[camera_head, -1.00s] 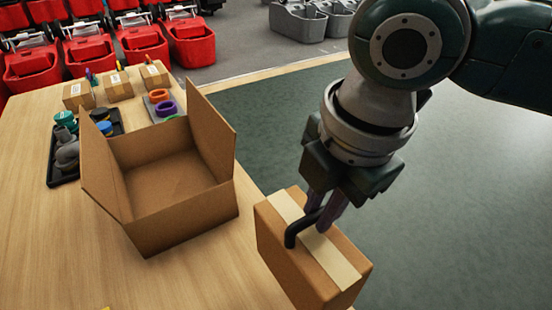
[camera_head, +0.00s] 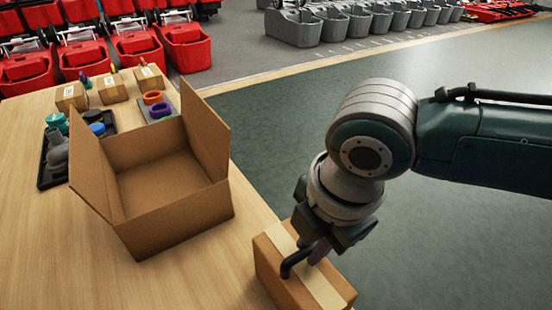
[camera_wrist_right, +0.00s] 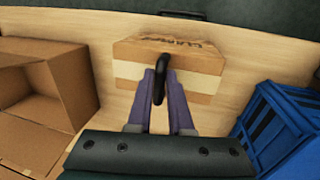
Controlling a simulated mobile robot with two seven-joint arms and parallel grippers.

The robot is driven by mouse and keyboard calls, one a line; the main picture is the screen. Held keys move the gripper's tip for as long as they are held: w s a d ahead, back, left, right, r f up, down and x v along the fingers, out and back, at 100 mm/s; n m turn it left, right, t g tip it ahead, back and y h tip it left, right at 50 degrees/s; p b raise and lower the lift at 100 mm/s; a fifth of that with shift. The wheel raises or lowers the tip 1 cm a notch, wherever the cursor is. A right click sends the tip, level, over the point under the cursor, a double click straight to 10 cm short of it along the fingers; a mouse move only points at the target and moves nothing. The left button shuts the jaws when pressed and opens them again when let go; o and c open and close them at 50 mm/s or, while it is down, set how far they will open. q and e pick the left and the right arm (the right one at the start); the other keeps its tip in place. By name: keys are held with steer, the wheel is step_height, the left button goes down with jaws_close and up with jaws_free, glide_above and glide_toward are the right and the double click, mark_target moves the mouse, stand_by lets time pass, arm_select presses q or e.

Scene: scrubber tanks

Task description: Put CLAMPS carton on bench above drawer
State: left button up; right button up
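The brown CLAMPS carton (camera_head: 278,281) has a pale tape band and a black handle (camera_head: 297,262). In the head view it is at the bench's right edge, cut off at the bottom. In the wrist view the carton (camera_wrist_right: 205,64) shows dark, hard-to-read lettering on its far edge. My right gripper (camera_head: 309,252) has its purple fingers shut on the handle from above. The wooden bench (camera_head: 215,265) lies below and beside the carton; whether they touch is unclear. A dark bar on the bench's edge (camera_wrist_right: 182,14) looks like a drawer handle. My left gripper is out of view.
A large open box (camera_head: 175,212) stands left of the carton. Behind it are small cartons (camera_head: 112,88), coloured rings (camera_head: 156,104) and a black tray (camera_head: 46,178). A blue crate (camera_wrist_right: 278,130) is right of the carton in the wrist view. Red buckets stand beyond the bench.

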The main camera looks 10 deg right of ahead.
steer(key=o, duration=0.4)
steer(key=shift+r, duration=0.1)
steer(key=shift+r, duration=0.35)
step_height(320, 180, up, 11)
steer(key=s+p, duration=0.2)
steer(key=p, duration=0.1)
steer(key=s+a+m+t+y, duration=0.1)
steer(key=s+a+m+y, duration=0.2)
steer(key=s+a+m, duration=0.35)
steer(key=s+d+m+h, duration=0.1)
steer(key=s+d+m, duration=0.1)
steer(key=d+m, duration=0.2)
steer(key=s+d+f+m+h, duration=0.1)
steer(key=s+d+m, duration=0.2)
steer(key=d+m, duration=0.2)
steer(key=s+d+f+m+h, duration=0.1)
steer(key=s+d+m, duration=0.2)
steer(key=d+m, duration=0.1)
steer(key=shift+d+m+t+h, duration=0.3)
steer(key=shift+d+m, duration=0.05)
steer(key=shift+d, duration=0.15)
